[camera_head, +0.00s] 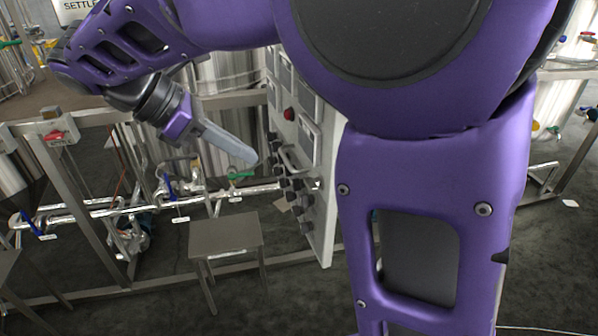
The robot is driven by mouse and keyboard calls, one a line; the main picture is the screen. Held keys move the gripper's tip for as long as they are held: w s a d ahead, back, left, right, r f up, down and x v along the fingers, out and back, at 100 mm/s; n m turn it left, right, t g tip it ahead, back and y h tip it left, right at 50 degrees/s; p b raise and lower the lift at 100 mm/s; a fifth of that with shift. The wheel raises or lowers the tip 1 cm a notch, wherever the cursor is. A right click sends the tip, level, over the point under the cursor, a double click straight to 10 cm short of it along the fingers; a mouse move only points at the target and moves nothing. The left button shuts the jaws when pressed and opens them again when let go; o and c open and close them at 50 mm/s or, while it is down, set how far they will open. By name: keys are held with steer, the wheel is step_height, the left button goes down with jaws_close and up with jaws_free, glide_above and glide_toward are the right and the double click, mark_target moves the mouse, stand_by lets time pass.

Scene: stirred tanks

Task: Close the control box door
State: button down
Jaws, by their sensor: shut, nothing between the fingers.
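The control box door (319,226) is a tall pale panel in the middle of the head view, seen at a steep angle. It carries dark display windows, a red button, several black knobs and a handle. My arm hides what lies to its right, so the box body and the hinge side cannot be made out and the opening angle is unclear. My gripper (250,158) is shut and empty, pointing down and right. Its tips are just left of the knobs in the picture; I cannot tell whether they touch the door.
A small metal stool (225,234) stands on the dark floor left of the door. Steel pipes with blue, green and red valve handles run along a metal frame (60,180) at left. Steel tanks (228,72) stand behind. My arm blocks much of the right side.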

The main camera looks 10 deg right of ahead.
steer(key=b, duration=0.3)
glide_toward(324, 182)
steer(key=x, duration=0.5)
steer(key=shift+s+a+f, duration=0.1)
steer(key=shift+a+f, duration=0.2)
steer(key=shift+f, duration=0.1)
steer(key=shift+d, duration=0.55)
steer(key=shift+d, duration=0.1)
